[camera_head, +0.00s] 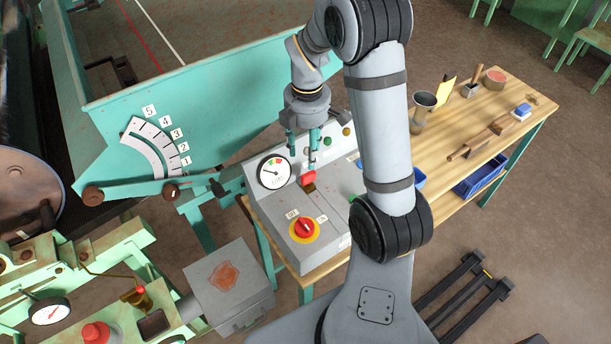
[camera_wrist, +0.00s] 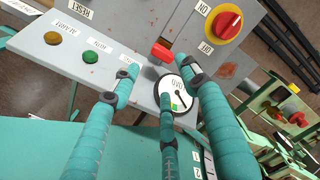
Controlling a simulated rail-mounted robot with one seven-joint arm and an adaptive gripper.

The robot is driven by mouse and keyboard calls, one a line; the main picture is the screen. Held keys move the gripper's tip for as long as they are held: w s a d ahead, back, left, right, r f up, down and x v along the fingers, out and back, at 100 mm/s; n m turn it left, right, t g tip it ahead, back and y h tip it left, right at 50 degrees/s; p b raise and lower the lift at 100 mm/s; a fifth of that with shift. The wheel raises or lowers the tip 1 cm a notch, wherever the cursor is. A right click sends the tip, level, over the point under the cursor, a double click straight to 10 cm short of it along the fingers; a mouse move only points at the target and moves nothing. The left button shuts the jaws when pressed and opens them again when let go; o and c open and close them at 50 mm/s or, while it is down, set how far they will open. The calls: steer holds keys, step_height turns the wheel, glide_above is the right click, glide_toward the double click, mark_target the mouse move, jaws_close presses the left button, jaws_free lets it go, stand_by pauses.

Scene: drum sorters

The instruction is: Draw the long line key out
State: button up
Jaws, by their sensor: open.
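A small red block-shaped handle (camera_head: 309,178), which looks like the line key, stands up from the grey control console (camera_head: 274,218), beside the round gauge (camera_head: 274,171). It also shows in the wrist view (camera_wrist: 162,52), beyond my fingertips. How far it sits in the console, and its length, are hidden. My gripper (camera_head: 303,156) points down over the back of the console, with teal fingers spread apart and nothing between them. In the wrist view my gripper (camera_wrist: 158,72) has its fingertips around the space just short of the red handle; I cannot tell whether any touches the panel.
A red rotary knob on a yellow plate (camera_head: 304,228) sits in front of the handle. Green (camera_wrist: 97,55) and amber (camera_wrist: 52,38) buttons lie along the panel. A wooden bench (camera_head: 450,110) with a metal cup (camera_head: 423,108) and tools stands right. A teal trough wall (camera_head: 220,105) rises behind.

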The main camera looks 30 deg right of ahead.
mark_target(308, 172)
steer(key=n, duration=0.2)
steer(key=shift+s+a+n, duration=0.25)
steer(key=shift+s+n, duration=0.05)
steer(key=shift+d+f+n, duration=0.1)
steer(key=shift+f+n, duration=0.2)
step_height(308, 172, down, 4)
steer(key=shift+f, duration=0.15)
steer(key=shift+w+d+f+p, duration=0.1)
steer(key=shift+f+p, duration=0.45)
steer(key=shift+f, duration=0.85)
steer(key=shift+w+d+f+p, duration=0.1)
steer(key=shift+f+p, duration=0.45)
steer(key=shift+f, duration=0.8)
steer(key=shift+c, duration=0.4)
jaws_close()
